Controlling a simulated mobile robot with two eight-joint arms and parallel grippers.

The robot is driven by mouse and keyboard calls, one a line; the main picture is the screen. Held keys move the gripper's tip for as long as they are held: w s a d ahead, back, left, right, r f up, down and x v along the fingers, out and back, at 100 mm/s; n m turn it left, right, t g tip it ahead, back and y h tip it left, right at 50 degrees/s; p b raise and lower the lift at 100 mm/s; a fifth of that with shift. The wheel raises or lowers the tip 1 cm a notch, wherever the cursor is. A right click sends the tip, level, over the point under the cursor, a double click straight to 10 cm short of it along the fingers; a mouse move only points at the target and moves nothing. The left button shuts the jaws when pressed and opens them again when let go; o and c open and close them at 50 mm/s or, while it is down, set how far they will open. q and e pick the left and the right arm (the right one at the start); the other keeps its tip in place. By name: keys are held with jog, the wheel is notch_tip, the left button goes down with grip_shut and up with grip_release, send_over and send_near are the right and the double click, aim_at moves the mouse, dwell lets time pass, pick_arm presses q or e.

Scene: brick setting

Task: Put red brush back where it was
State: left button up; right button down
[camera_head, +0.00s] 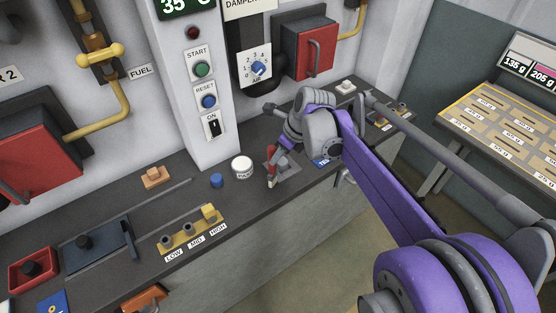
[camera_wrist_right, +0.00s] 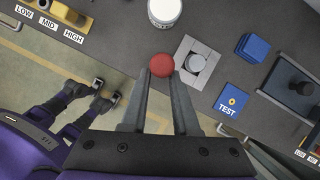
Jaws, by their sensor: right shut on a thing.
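The red brush (camera_head: 271,155) is over the dark bench, beside the white labelled jar. Its lower end looks pale. In the right wrist view its round red top (camera_wrist_right: 162,65) shows between my fingertips. My right gripper (camera_head: 276,162) is shut on it; in the wrist view the gripper (camera_wrist_right: 162,76) reaches in from below. A grey square plate (camera_wrist_right: 182,52) with a round grey knob lies just right of the brush. I cannot tell whether the brush touches the bench.
The white jar (camera_head: 242,168) and a small blue cylinder (camera_head: 217,180) stand to the left. The brass LOW/MID/HIGH rack (camera_head: 190,235) is farther left. Blue plates (camera_wrist_right: 254,47) and a blue TEST card (camera_wrist_right: 232,98) are to the right. The bench's front edge is close.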

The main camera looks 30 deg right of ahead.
jog(key=shift+f, duration=1.05)
jog(key=shift+f, duration=0.15)
jog(key=c, duration=0.7)
grip_release()
jog(key=shift+o, duration=0.2)
jog(key=v, duration=1.1)
jog(key=s+a+f+n+t+h, duration=0.1)
jog(key=s+a+f+n, duration=0.5)
jog(key=n, duration=0.9)
jog(key=s+a+f+n+h, duration=0.1)
jog(key=s+a+f+n, duration=0.6)
jog(key=n, duration=0.8)
jog(key=shift+s+f+n+t, duration=0.3)
jog(key=shift+s+f+t, duration=0.15)
jog(key=shift+f, duration=0.2)
